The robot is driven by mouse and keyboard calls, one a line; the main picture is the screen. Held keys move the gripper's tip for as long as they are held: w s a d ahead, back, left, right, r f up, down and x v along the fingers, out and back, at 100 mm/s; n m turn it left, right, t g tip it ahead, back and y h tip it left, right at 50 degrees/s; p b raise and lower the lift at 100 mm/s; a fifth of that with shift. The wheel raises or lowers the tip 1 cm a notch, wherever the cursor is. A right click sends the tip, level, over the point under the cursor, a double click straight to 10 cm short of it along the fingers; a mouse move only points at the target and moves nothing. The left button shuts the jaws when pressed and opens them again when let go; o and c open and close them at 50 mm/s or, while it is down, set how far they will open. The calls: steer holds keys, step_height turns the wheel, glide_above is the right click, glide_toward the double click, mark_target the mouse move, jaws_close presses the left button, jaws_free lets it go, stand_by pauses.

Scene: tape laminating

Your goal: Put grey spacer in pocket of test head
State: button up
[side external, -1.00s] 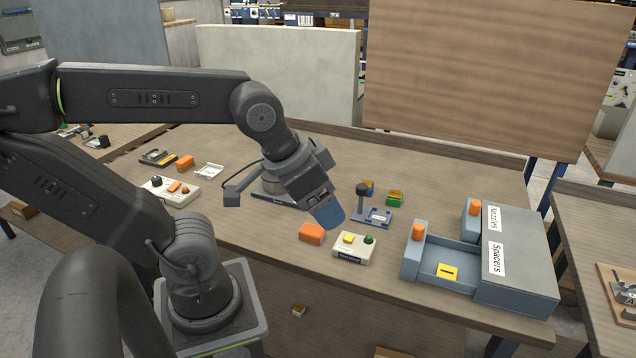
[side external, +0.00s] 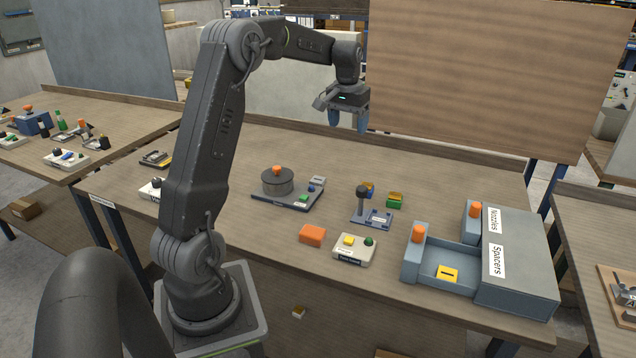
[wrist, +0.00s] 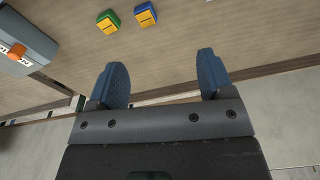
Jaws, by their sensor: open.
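My gripper (side external: 348,121) is high above the back of the table, empty, with its two blue fingers apart; in the wrist view they (wrist: 160,72) are spread wide. I cannot make out a grey spacer in either view. The drawer labelled "Spacers" (side external: 466,254) is pulled open at the right and holds a yellow piece (side external: 446,274) with a dark mark. I cannot tell which fixture is the test head: a blue-grey stand with a dark post (side external: 372,217) is at mid-table, and a base with a round grey drum (side external: 277,184) is to its left.
A green-and-yellow block (side external: 395,200) and a blue-and-yellow block (side external: 368,188) are behind the stand; both show in the wrist view. An orange block (side external: 312,235) and a button box (side external: 354,249) are at the front. Boards stand behind the table.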

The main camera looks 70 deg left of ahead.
steer(key=s+a+f+n+g, duration=0.1)
steer(key=a+f, duration=0.3)
steer(key=a, duration=0.2)
steer(key=s+a+f+n, duration=0.1)
steer(key=a+f, duration=0.4)
steer(key=a, duration=0.2)
glide_above(319, 177)
steer(key=shift+h, duration=0.4)
steer(key=f, duration=0.7)
steer(key=shift+w+f, duration=0.2)
steer(key=shift+w, duration=0.05)
steer(key=shift+s+d+f, duration=0.1)
steer(key=shift+s+f, duration=0.05)
steer(key=shift+f, duration=1.3)
steer(key=shift+s+d+f, duration=0.1)
steer(key=shift+f, duration=1.35)
steer(key=c, duration=1.1)
steer(key=shift+r, duration=0.15)
